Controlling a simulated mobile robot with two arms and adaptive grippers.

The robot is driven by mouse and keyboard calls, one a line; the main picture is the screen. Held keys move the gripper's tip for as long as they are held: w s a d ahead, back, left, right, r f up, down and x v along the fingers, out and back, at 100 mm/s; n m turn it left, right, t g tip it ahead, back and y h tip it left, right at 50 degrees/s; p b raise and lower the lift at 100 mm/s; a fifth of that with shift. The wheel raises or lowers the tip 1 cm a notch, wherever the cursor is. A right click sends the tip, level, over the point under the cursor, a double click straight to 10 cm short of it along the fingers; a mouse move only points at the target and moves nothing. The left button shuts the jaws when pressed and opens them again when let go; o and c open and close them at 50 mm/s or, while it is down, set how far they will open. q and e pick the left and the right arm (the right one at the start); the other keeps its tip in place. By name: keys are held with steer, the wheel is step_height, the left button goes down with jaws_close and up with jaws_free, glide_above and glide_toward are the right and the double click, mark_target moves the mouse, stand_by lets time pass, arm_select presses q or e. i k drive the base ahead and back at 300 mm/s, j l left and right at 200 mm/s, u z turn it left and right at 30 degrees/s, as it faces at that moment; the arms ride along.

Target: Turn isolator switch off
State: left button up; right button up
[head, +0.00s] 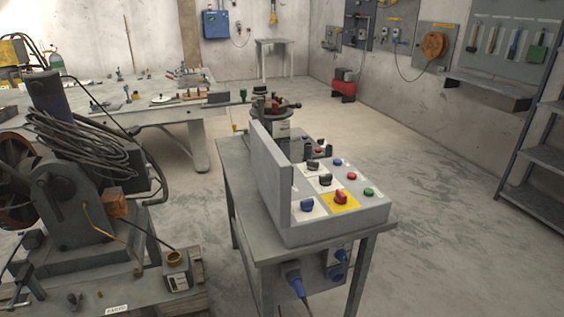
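A grey control box (345,220) stands on a small grey metal table (262,246) in the middle of the view. On its sloped face a red rotary switch (341,197) sits on a yellow plate (352,205); it looks like the isolator switch. Its exact handle angle is too small to tell. Beside it are a blue knob (307,205) and black knobs (325,180) on white plates. Red (352,176), green (369,192) and blue (337,162) buttons line the right side. Neither of my grippers is in view.
An upright grey panel (270,185) shields the box's left side. A machine with coiled cables (75,150) stands at left on a pallet. Blue plugs (294,275) hang under the table. Floor (440,225) to the right is clear up to a shelf rack (530,155).

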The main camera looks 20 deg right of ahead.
mark_target(340, 199)
steer(key=l+u, duration=0.15)
steer(key=u, duration=0.5)
steer(key=l+u, duration=0.2)
steer(key=l, duration=0.2)
steer(key=k+l+u, duration=0.1)
steer(key=l+u, duration=0.15)
steer(key=l, duration=0.15)
steer(key=l+u, duration=0.2)
steer(key=l, duration=0.2)
steer(key=k+l+u, duration=0.2)
steer(key=l, duration=0.15)
steer(key=k+l, duration=0.1)
steer(key=l, duration=0.25)
steer(key=k+l, duration=0.15)
steer(key=l, duration=0.25)
steer(key=k+l, duration=0.1)
steer(key=l, duration=0.25)
steer(key=k+l+u, duration=0.1)
steer(key=l, duration=0.25)
steer(key=k+l, duration=0.2)
steer(key=l, duration=0.15)
steer(key=k+l, duration=0.1)
steer(key=l, duration=0.3)
